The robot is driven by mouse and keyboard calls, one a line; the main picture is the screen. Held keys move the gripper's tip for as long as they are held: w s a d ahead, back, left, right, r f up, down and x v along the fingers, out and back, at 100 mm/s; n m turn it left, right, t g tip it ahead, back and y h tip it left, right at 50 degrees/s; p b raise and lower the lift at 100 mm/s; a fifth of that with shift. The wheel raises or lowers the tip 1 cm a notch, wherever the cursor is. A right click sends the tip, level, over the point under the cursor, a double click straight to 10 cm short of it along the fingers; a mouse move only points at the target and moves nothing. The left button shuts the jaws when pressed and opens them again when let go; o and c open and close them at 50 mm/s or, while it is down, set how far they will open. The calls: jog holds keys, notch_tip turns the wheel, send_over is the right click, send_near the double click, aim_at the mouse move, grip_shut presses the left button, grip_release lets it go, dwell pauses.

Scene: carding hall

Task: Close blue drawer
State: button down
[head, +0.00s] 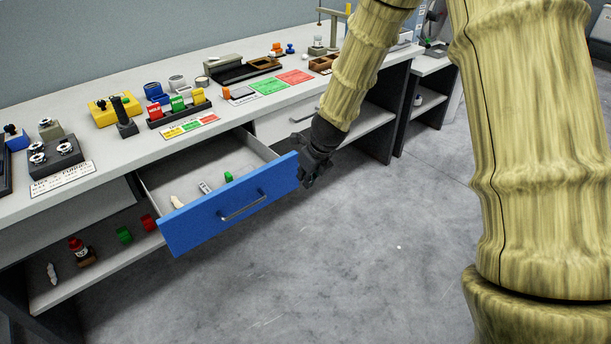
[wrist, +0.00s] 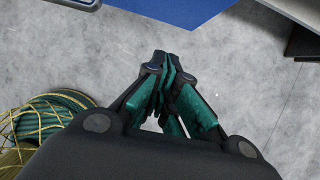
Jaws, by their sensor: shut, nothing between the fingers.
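The blue drawer (head: 215,219) is pulled out from under the workbench, with its blue front facing out and a metal handle (head: 243,206) on it. Inside it lie a green piece (head: 228,177) and several small pale items. My gripper (head: 308,180) is at the right end of the blue front, close to its edge; I cannot tell whether it touches. In the wrist view my gripper (wrist: 168,65) has its dark, green-padded fingers together with nothing between them. The blue front (wrist: 190,10) shows at the top of that view, beyond the fingertips.
The workbench top (head: 150,151) carries switches, a yellow box (head: 112,110), coloured cards and trays. A lower shelf (head: 95,265) holds a red bottle (head: 77,247) and small pieces. Another, pale drawer front with a handle sits right of the blue one. The floor (head: 380,270) in front is clear.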

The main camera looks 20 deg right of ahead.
aim_at(292, 181)
jog(key=shift+w+a+f, duration=0.4)
jog(key=shift+w+f, duration=0.65)
jog(key=shift+f, duration=0.05)
jog(key=shift+w+a+f, duration=0.35)
jog(key=shift+w+f, duration=0.65)
jog(key=shift+f, duration=0.05)
jog(key=shift+w+a+f, duration=0.4)
jog(key=shift+w+f, duration=0.65)
jog(key=shift+f, duration=0.05)
jog(key=shift+p, duration=0.35)
